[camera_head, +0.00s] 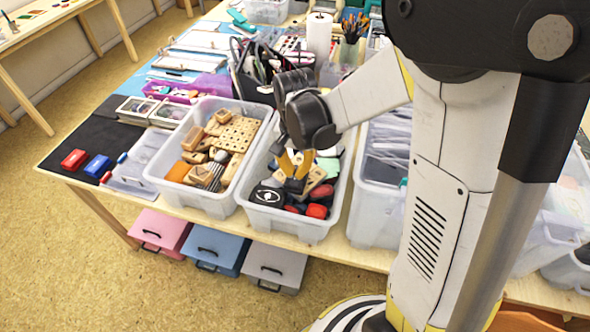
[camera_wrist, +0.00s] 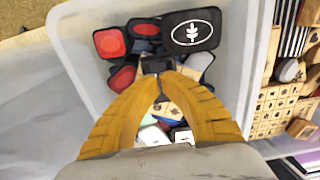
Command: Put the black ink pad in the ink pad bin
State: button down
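The clear ink pad bin (camera_head: 292,228) stands at the table's front edge, and its pale wall (camera_wrist: 88,85) shows in the wrist view. A black pad with a white leaf in an oval (camera_head: 267,196) lies inside at the front left; it also shows in the wrist view (camera_wrist: 192,30). Red and black pads (camera_wrist: 109,43) lie around it. My gripper (camera_head: 293,182) reaches down into the bin. Its yellow fingers come together at dark tips (camera_wrist: 158,67), just beside the leaf pad. I cannot tell whether a dark pad is among the tips.
A bin of wooden stamps (camera_head: 205,206) stands close on the left, and another clear bin (camera_head: 375,226) on the right. A red pad (camera_head: 73,159) and a blue pad (camera_head: 97,166) lie on the dark mat at far left. Drawers (camera_head: 275,264) stand below the table.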

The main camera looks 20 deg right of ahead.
jog(key=shift+f+b, duration=0.9)
jog(key=shift+f, duration=0.35)
jog(key=shift+r, duration=0.1)
jog(key=shift+r+p, duration=2.7)
jog(key=shift+r, duration=0.85)
